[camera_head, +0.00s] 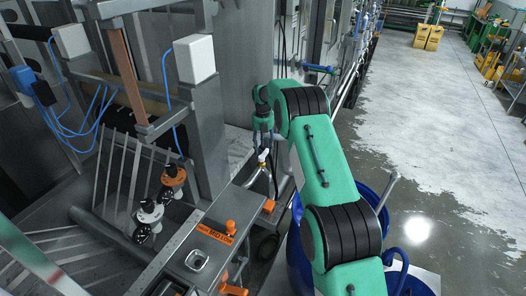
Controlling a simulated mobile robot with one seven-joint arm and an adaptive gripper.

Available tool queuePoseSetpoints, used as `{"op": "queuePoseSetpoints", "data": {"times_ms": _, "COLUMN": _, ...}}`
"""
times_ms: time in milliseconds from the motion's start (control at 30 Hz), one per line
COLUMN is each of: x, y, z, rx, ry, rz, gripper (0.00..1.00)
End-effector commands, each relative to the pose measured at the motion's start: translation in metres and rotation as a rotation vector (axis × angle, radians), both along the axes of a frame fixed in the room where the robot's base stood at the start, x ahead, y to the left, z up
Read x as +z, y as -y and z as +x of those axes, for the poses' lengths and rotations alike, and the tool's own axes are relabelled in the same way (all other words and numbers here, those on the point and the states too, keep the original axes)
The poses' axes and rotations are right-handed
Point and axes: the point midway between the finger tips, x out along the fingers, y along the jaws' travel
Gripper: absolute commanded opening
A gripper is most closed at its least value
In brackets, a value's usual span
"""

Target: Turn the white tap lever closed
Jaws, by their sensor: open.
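A small white tap lever (264,155) shows just below my gripper, near the back end of the metal ledge. My gripper (263,138) is green and dark, points down and is open. Its fingers are right above or around the top of the lever; I cannot tell whether they touch it. The tap body under the lever is small and partly hard to make out. My green arm reaches in from the lower right.
An orange lever (230,227) and an orange label (214,234) are on the metal box in front. Orange (173,176) and white (149,211) valve fittings stand to the left. Blue barrels (377,205) stand beside my arm. Wet floor (430,150) is open on the right.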

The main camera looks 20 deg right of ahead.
Motion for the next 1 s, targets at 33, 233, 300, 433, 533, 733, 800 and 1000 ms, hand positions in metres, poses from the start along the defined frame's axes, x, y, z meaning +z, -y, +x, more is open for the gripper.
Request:
{"op": "queuePoseSetpoints", "data": {"times_ms": 33, "x": 0.009, "y": 0.0, "z": 0.001, "rx": 0.0, "ry": 0.002, "rz": -0.001, "gripper": 0.5}}
{"op": "queuePoseSetpoints", "data": {"times_ms": 233, "x": 0.042, "y": -0.001, "z": 0.002, "rx": 0.0, "ry": 0.003, "rz": 0.0, "gripper": 0.5}}
{"op": "queuePoseSetpoints", "data": {"times_ms": 300, "x": 0.052, "y": -0.001, "z": 0.001, "rx": 0.001, "ry": 0.001, "rz": 0.0, "gripper": 0.5}}
{"op": "queuePoseSetpoints", "data": {"times_ms": 433, "x": 0.07, "y": -0.001, "z": 0.002, "rx": 0.001, "ry": 0.0, "rz": 0.0, "gripper": 0.5}}
{"op": "queuePoseSetpoints", "data": {"times_ms": 533, "x": 0.08, "y": -0.001, "z": 0.002, "rx": 0.001, "ry": 0.001, "rz": 0.0, "gripper": 0.5}}
{"op": "queuePoseSetpoints", "data": {"times_ms": 733, "x": 0.089, "y": -0.001, "z": 0.002, "rx": 0.001, "ry": 0.0, "rz": 0.0, "gripper": 0.5}}
{"op": "queuePoseSetpoints", "data": {"times_ms": 800, "x": 0.089, "y": -0.001, "z": 0.002, "rx": 0.001, "ry": -0.001, "rz": 0.001, "gripper": 0.5}}
{"op": "queuePoseSetpoints", "data": {"times_ms": 1000, "x": 0.089, "y": -0.001, "z": 0.002, "rx": 0.001, "ry": -0.001, "rz": 0.001, "gripper": 0.5}}
